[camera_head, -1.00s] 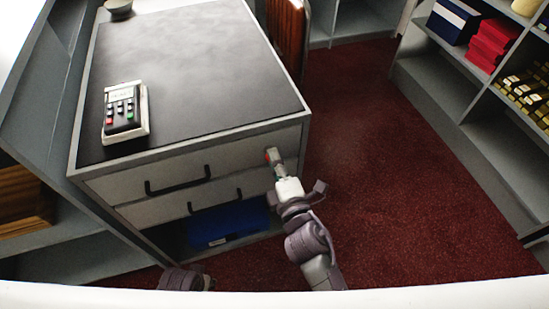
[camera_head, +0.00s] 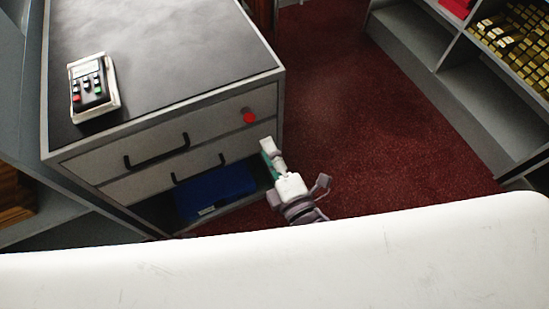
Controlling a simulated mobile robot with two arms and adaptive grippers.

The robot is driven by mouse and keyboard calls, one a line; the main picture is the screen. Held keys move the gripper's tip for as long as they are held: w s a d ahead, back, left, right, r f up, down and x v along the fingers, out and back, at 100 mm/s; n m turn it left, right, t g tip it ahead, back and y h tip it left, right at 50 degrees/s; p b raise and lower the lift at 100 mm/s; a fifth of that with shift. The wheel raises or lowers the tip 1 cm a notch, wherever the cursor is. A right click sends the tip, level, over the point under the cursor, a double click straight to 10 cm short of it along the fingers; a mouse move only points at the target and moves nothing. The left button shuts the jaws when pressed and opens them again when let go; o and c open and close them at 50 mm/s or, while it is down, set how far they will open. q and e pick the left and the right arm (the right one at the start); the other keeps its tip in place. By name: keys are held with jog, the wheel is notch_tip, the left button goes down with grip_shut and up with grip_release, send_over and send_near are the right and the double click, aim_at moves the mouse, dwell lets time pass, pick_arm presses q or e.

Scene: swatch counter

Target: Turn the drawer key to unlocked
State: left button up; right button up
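The drawer key shows as a red round piece (camera_head: 249,117) with a small grey part at its upper left. It is on the right end of the upper drawer front (camera_head: 205,127) of the counter. I cannot tell from its shape whether it is turned to unlocked. My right gripper (camera_head: 268,148) is below and right of the key, apart from it, in front of the cabinet's right edge. It holds nothing that I can see; its fingers overlap in this view, so their opening is unclear. My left gripper is not in view.
A card terminal (camera_head: 93,86) lies on the dark countertop (camera_head: 170,45). Both drawers look closed, with black handles (camera_head: 157,153). A blue box (camera_head: 215,190) sits in the bay below. Red carpet (camera_head: 345,120) is clear to the right, before shelves (camera_head: 415,50). My white body covers the bottom.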

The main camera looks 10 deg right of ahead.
jog(key=v, duration=0.2)
jog(key=shift+s+d, duration=0.1)
jog(key=shift+s, duration=0.2)
dwell(0.3)
